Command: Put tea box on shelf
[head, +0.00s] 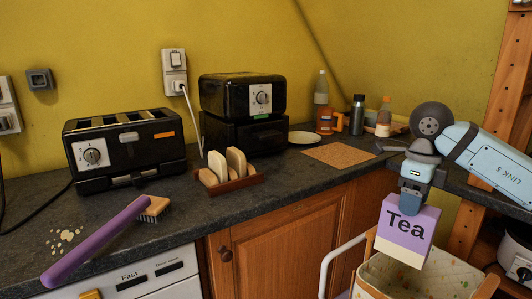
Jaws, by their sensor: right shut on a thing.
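The tea box (405,230) is lilac and white with "Tea" printed on its face. It hangs slightly tilted from my right gripper (411,198), in front of the counter's right part. The right gripper points down and is shut on the top of the box; its fingertips are partly hidden. A wooden shelf unit stands at the right edge, with an upright with holes (505,105). My right arm covers part of it, and only part of its inside shows. My left gripper is not in view.
A cloth-lined basket (410,277) is below the tea box. A white appliance (514,262) sits low at the right. The dark counter (290,190) holds a toaster (125,150), a toast rack (228,178), a purple-handled brush (100,240), a cork mat (340,155) and bottles (324,110).

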